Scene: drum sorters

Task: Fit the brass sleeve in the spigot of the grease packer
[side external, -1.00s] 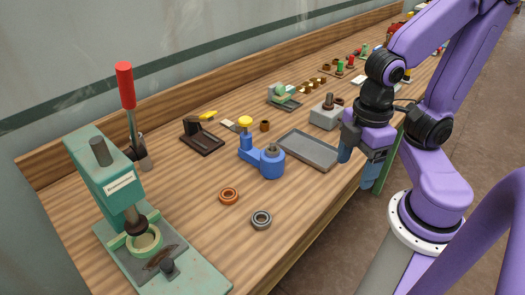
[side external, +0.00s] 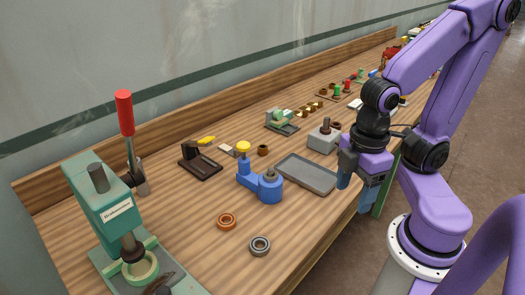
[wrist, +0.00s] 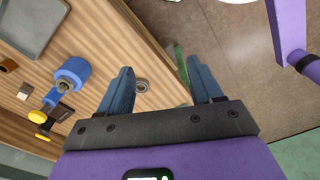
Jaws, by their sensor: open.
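A blue fixture with a yellow knob, which I take for the grease packer (side external: 262,186), stands mid-bench with a grey metal post on its round end. It also shows in the wrist view (wrist: 72,72). A small brown-brass sleeve (side external: 263,150), apparently the brass sleeve, stands behind it; the wrist view shows it at the left edge (wrist: 8,65). My gripper (side external: 354,197) is open and empty near the bench's front edge, right of the packer and apart from both. In the wrist view its fingers (wrist: 160,65) are spread wide.
A grey tray (side external: 307,174) lies between the packer and my gripper. A copper-coloured ring (side external: 227,221) and a grey ring (side external: 260,246) lie in front of the packer. A green press (side external: 105,212) stands at left. Several brass pieces (side external: 311,108) sit farther back.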

